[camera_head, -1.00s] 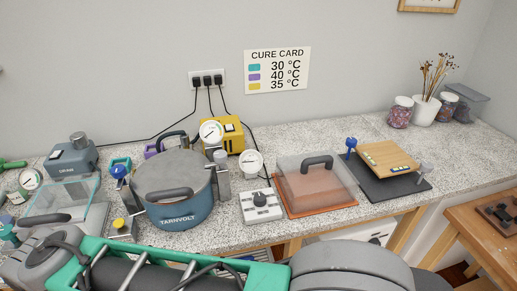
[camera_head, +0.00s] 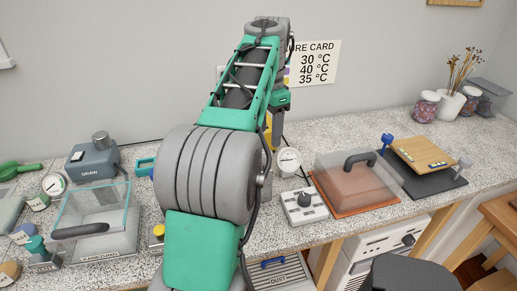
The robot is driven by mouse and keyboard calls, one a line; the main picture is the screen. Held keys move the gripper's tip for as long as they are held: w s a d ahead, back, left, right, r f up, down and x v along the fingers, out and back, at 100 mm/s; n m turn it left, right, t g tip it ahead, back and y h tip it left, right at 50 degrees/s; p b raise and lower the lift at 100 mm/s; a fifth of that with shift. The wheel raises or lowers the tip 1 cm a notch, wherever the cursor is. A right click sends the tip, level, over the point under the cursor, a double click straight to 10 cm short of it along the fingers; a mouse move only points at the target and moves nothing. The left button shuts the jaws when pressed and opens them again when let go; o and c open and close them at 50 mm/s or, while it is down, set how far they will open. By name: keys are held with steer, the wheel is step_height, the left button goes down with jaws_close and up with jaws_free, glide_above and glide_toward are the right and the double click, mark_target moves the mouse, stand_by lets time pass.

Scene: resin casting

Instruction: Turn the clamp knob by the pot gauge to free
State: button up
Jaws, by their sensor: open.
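My arm stands large across the middle of the picture and reaches up in front of the wall. Its far end bends over at the top and comes back down behind the green link.
A round white gauge (camera_head: 288,160) and a grey knob box (camera_head: 304,206) stand right of my arm. Further right are a clear-lidded orange tray (camera_head: 355,183) and a dark mat (camera_head: 437,187) bearing a wooden board (camera_head: 419,154).

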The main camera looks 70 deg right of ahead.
mark_target(266, 152)
steer(key=f, duration=0.6)
steer(key=shift+w+a+f, duration=0.1)
steer(key=shift+w+f, duration=0.25)
steer(key=shift+w, duration=0.05)
jaws_close()
